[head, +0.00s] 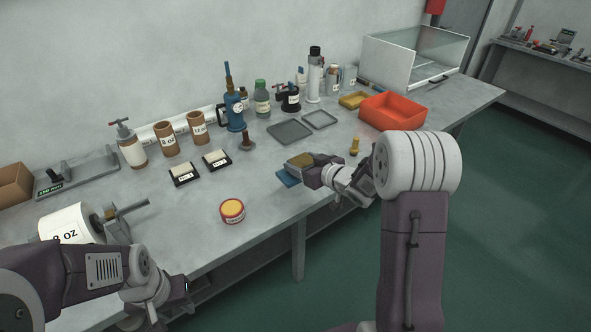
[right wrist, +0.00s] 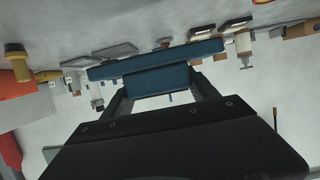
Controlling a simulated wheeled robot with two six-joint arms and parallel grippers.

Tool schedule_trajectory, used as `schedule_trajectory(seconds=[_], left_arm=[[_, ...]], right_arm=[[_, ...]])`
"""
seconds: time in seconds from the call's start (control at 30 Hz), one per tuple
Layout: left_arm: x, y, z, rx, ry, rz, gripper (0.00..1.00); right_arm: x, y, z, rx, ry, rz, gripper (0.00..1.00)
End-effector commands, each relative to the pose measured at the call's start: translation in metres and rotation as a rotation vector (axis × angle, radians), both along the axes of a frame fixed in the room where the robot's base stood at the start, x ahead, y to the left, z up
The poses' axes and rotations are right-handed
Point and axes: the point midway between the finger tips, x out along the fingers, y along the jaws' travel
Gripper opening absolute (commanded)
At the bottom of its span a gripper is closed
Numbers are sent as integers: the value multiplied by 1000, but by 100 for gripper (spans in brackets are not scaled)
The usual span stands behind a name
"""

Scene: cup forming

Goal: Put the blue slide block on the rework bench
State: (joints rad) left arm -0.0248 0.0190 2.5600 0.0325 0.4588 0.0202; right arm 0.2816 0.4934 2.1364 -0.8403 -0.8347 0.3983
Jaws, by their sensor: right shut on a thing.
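The blue slide block (head: 288,178) shows partly in the head view, at the front edge of the long grey bench (head: 268,165). My right gripper (head: 309,176) is shut on it. In the right wrist view the block (right wrist: 160,76) sits between the two fingers, with its wide plate beyond the fingertips. The picture there looks upside down. I cannot tell whether the block touches the bench. My left gripper (head: 182,290) is low at the left, in front of the bench edge, and its jaws are too unclear to read. A second bench (head: 545,52) stands at the far right back; no label on it is readable.
A round red-and-yellow tin (head: 232,210) stands left of my right gripper. A yellowish piece (head: 299,160) is just behind the block. A small brass-coloured plunger (head: 355,147), a red-orange bin (head: 393,111) and grey trays (head: 289,131) lie farther back. Green floor is open at right.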

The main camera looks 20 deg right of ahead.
Motion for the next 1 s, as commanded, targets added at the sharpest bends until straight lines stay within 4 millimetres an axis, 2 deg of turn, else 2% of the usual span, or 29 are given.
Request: schedule_trajectory(seconds=[0.3,0.5,0.77,1.0], left_arm=[[0,0,-1,0,0,0,36],[0,0,-1,0,0,0,36],[0,0,-1,0,0,0,36],[0,0,-5,0,0,0,36]], right_arm=[[69,-1,-38,2,-9,3,0],[101,-2,-56,1,-10,3,0],[108,-2,-60,2,-11,2,0],[107,-2,-92,3,-7,2,0]])
